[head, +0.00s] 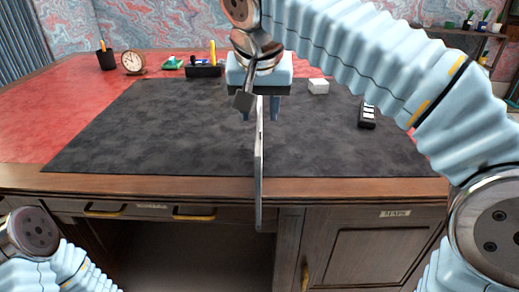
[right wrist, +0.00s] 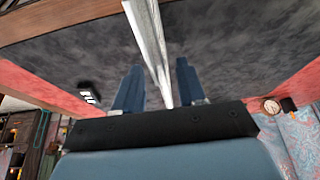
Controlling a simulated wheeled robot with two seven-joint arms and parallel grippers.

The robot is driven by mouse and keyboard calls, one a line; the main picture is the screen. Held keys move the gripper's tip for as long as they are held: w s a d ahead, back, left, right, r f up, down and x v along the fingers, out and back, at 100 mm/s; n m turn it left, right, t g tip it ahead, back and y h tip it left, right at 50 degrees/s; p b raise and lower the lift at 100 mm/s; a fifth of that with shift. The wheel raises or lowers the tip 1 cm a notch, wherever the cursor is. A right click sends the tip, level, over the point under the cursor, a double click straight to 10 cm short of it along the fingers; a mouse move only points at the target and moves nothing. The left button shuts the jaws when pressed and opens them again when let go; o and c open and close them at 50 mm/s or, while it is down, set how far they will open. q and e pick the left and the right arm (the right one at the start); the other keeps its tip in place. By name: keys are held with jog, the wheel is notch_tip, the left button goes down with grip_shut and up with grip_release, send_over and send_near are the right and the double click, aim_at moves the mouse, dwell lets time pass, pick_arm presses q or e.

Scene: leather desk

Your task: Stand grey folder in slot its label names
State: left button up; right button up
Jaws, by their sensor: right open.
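The grey folder (head: 259,165) shows edge-on in the head view as a thin upright strip, crossing the desk's front edge in the picture. My right gripper (head: 262,106) is at its far, upper end, with a finger on each side. In the right wrist view the folder (right wrist: 150,45) runs between the two spread fingers (right wrist: 157,90), with a gap visible beside it. I cannot tell whether it touches the mat. Its label is not readable. No slotted holder is clearly visible. My left gripper is out of view.
A dark mat (head: 150,125) covers much of the red leather desk (head: 50,105). A black phone-like device (head: 367,113) and a white box (head: 318,86) lie right. A clock (head: 132,61), pen cup (head: 105,57) and black organiser (head: 203,69) stand behind. A cabinet plate (head: 395,213) reads MAPS.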

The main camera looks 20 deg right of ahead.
jog(key=shift+x, duration=1.2)
grip_shut()
jog(key=shift+r, duration=0.1)
dwell(0.4)
